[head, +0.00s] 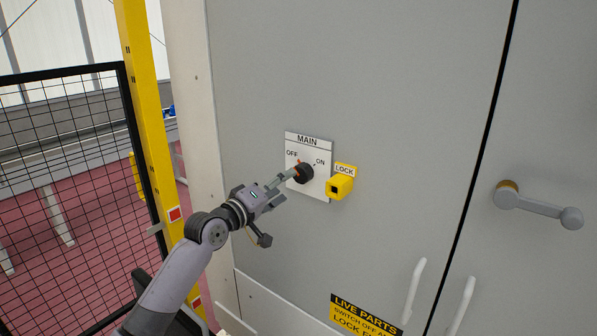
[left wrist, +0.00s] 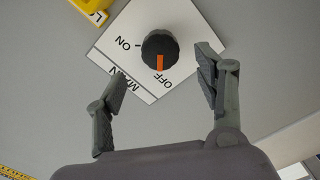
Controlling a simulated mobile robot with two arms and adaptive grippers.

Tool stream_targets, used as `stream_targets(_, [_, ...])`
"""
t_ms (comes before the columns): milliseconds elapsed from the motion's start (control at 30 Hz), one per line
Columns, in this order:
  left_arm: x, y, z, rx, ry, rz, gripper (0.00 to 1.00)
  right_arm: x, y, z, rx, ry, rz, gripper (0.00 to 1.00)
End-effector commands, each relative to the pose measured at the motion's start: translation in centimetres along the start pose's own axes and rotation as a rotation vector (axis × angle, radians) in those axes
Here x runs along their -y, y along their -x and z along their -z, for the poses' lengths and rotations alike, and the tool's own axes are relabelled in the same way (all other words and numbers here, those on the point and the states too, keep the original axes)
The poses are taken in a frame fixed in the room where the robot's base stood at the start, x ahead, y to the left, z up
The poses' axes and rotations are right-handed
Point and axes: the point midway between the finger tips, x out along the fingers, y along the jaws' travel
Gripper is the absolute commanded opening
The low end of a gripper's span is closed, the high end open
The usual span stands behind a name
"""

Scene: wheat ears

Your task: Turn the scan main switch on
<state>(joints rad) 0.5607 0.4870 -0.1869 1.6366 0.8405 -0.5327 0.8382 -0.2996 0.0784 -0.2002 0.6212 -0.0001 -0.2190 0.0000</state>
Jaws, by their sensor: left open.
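The main switch is a round black knob (head: 304,173) with an orange mark, on a white plate (head: 321,190) labelled MAIN, OFF and ON on the grey cabinet door. In the left wrist view the knob (left wrist: 160,48) appears turned around, and its orange mark points at the OFF label. My left gripper (head: 287,178) is at the knob in the head view, from the lower left. In the left wrist view its two fingers (left wrist: 164,70) are spread wide, one on each side of the knob, with nothing gripped. Whether a finger touches the knob cannot be told. My right gripper is not in view.
A yellow lock block (head: 341,187) sticks out just right of the plate. A grey door handle (head: 540,204) is farther right. A yellow post (head: 146,110) and a black mesh fence (head: 60,190) stand at the left.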

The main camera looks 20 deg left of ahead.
Motion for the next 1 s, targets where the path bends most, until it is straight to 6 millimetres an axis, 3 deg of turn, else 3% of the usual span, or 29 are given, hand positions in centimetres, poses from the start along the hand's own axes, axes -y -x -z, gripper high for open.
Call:
stream_targets(200, [-0.2, -3.9, 0.1, 0.000, 0.001, 0.001, 0.64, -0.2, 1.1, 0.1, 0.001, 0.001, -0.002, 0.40])
stream_targets(400, [-0.1, -6.1, 0.0, 0.000, 0.000, 0.000, 0.64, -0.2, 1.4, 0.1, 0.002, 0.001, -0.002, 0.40])
stream_targets(867, [0.1, -7.1, -0.1, 0.000, -0.001, 0.001, 0.64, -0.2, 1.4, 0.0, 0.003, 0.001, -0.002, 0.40])
stream_targets(1000, [0.1, -7.1, -0.1, 0.000, -0.001, 0.001, 0.56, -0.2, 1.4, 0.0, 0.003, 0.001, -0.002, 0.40])
